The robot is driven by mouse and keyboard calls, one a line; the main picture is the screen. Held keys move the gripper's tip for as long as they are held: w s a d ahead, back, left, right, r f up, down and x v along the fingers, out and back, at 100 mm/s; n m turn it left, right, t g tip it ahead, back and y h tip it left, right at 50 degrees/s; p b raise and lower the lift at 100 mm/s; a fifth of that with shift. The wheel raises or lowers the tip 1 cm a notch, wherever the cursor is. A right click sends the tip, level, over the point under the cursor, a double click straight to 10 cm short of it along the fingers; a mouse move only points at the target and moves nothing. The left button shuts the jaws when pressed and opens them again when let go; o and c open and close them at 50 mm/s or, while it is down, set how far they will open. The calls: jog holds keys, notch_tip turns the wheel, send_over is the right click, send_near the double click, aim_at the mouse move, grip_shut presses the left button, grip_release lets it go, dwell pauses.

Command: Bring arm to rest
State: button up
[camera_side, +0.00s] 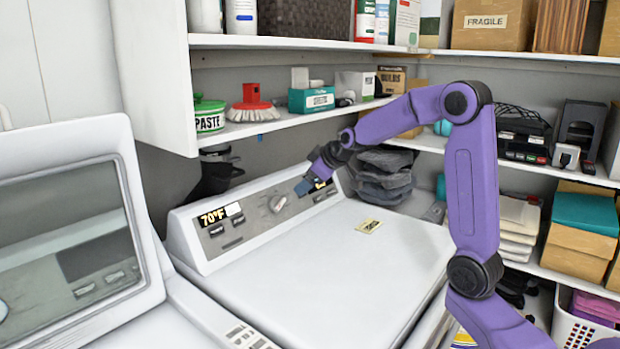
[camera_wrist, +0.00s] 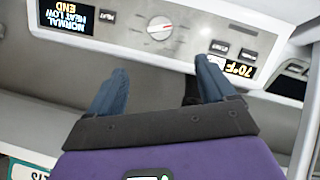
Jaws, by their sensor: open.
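My purple arm reaches from the right over the white machine (camera_side: 345,260). My gripper (camera_side: 303,189) is at the machine's back control panel, close to the round knob (camera_side: 278,203). In the wrist view, the two blue fingers of my gripper (camera_wrist: 162,80) are spread apart with nothing between them. The knob (camera_wrist: 160,28) lies beyond the fingertips, and a gap shows between it and them. The panel's displays read "70°F" (camera_wrist: 239,69) and "NORMAL HEAT LOW END" (camera_wrist: 67,16).
Shelves with a green paste tub (camera_side: 209,115), a red brush (camera_side: 251,105) and a teal box (camera_side: 311,99) hang above the panel. A dark folded pile (camera_side: 384,175) lies behind the machine near my forearm. The machine's top is clear apart from a small yellow label (camera_side: 369,226).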

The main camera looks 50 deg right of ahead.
jog(key=s+a+f+n+g+y, duration=0.2)
jog(key=s+a+f, duration=0.1)
jog(key=s+a, duration=0.65)
jog(key=s+a+f+n+g+y, duration=0.25)
jog(key=s+a, duration=0.35)
jog(key=a, duration=0.7)
jog(key=s+f+n+g+h, duration=0.1)
jog(key=s+f+n+g, duration=0.1)
jog(key=s, duration=1)
jog(key=s+f+n+g+h, duration=0.1)
jog(key=s+n+g, duration=0.1)
jog(key=s, duration=1)
jog(key=shift+a+f+g, duration=0.15)
jog(key=shift+f+g, duration=0.25)
jog(key=shift+g, duration=0.05)
